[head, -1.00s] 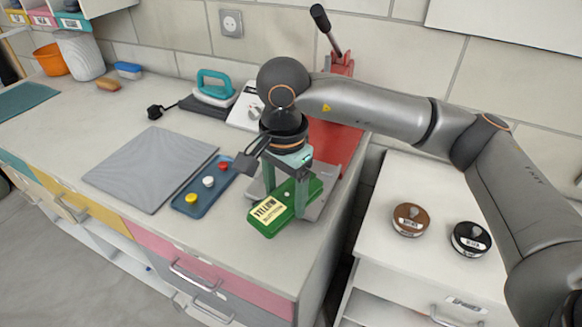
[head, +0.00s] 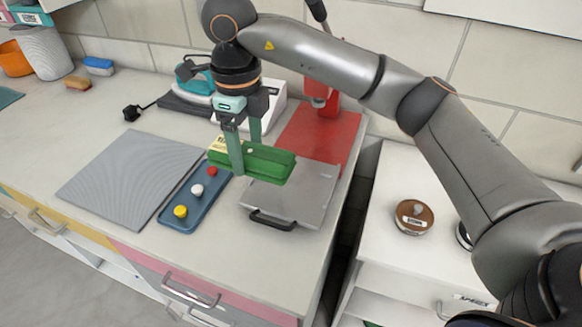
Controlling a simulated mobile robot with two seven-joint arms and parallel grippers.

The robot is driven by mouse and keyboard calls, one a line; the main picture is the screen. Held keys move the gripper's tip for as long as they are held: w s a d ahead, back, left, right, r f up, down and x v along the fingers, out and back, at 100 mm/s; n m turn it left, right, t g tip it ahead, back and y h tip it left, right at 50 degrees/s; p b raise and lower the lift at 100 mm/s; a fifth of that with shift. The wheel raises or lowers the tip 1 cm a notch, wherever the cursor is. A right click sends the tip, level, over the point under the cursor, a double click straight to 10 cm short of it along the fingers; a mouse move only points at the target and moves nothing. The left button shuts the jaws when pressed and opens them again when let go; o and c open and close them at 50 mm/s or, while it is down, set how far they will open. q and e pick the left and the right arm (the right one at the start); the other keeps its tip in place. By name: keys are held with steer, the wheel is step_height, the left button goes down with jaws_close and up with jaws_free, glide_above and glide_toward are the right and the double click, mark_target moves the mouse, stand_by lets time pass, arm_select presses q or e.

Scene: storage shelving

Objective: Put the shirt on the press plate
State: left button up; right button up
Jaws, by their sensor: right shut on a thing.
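The press is red with a lever (head: 318,12). Its grey metal plate (head: 310,190) with a black front handle (head: 272,220) lies on the counter in front of the red base (head: 320,135). My right gripper (head: 247,158) is shut on a green box (head: 270,164) with a pale yellow label. It holds the box over the left back edge of the plate; the gap below it is hard to judge. I cannot make out a shirt in this view. My left gripper is not in view.
A grey ribbed mat (head: 130,182) and a blue tray (head: 175,212) with yellow, white and red knobs lie left of the plate. A teal iron (head: 198,80) stands behind. Brown (head: 413,217) and dark round tins are on the right cabinet. The counter front is clear.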

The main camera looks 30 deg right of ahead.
steer(key=d+f, duration=0.2)
steer(key=d, duration=0.3)
steer(key=p, duration=0.1)
glide_above(291, 180)
steer(key=f, duration=0.5)
steer(key=shift+a+f, duration=0.1)
steer(key=shift+a, duration=0.2)
steer(key=f, duration=0.3)
steer(key=shift+d+p, duration=0.4)
steer(key=shift+f, duration=0.5)
steer(key=shift+f, duration=0.1)
steer(key=o, duration=1.4)
